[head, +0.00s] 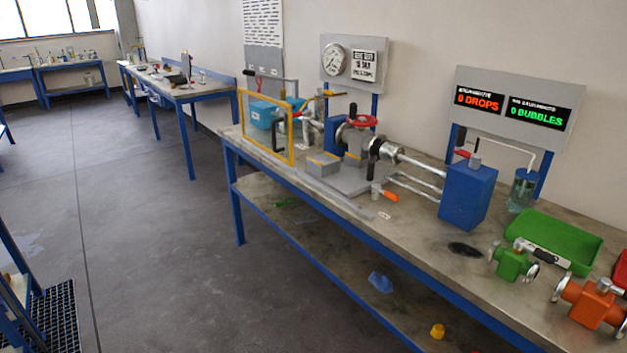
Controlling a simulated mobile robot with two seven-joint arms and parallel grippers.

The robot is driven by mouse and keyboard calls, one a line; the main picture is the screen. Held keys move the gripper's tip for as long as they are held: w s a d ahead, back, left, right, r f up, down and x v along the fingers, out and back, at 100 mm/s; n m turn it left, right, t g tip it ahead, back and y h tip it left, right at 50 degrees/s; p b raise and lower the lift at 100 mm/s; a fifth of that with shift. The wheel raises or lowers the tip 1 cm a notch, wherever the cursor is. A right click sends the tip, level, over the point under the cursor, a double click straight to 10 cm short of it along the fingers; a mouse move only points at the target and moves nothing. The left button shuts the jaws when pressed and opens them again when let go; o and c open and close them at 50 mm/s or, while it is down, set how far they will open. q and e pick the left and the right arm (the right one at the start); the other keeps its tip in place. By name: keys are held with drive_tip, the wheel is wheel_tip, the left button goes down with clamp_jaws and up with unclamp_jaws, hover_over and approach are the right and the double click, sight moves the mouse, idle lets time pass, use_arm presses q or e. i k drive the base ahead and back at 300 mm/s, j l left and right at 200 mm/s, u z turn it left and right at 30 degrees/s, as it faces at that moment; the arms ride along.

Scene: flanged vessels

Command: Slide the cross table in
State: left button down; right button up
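The cross table appears to be the low grey plate (352,184) on the workbench, with a grey block (323,164) standing on it. A long flat metal rail or strip (335,200) runs along the bench's front edge beside it. Behind the plate stands a blue valve body (336,136) with a red handwheel (362,121) and metal flanges. To the right, a flanged pipe (415,160) and parallel rods (415,186) reach to a blue box-shaped vessel (467,197). A gap between the plate and its neighbours cannot be judged. Neither of my grippers shows in the head view.
A yellow frame (292,128) stands at the bench's left end. An orange-handled tool (390,196) lies in front of the pipe. A green tray (552,240), a green valve (512,262) and an orange valve (592,303) occupy the right. The floor (150,250) left of the bench is clear.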

sight(351, 175)
drive_tip(key=i+j, duration=0.3)
drive_tip(key=i+j+z, duration=0.15)
drive_tip(key=i+j, duration=0.45)
drive_tip(key=j, duration=0.15)
drive_tip(key=i+j+z, duration=0.15)
drive_tip(key=i+j, duration=0.4)
drive_tip(key=j, duration=0.2)
drive_tip(key=i+j+z, duration=0.15)
drive_tip(key=i+j, duration=0.4)
drive_tip(key=j, duration=0.3)
drive_tip(key=z, duration=0.05)
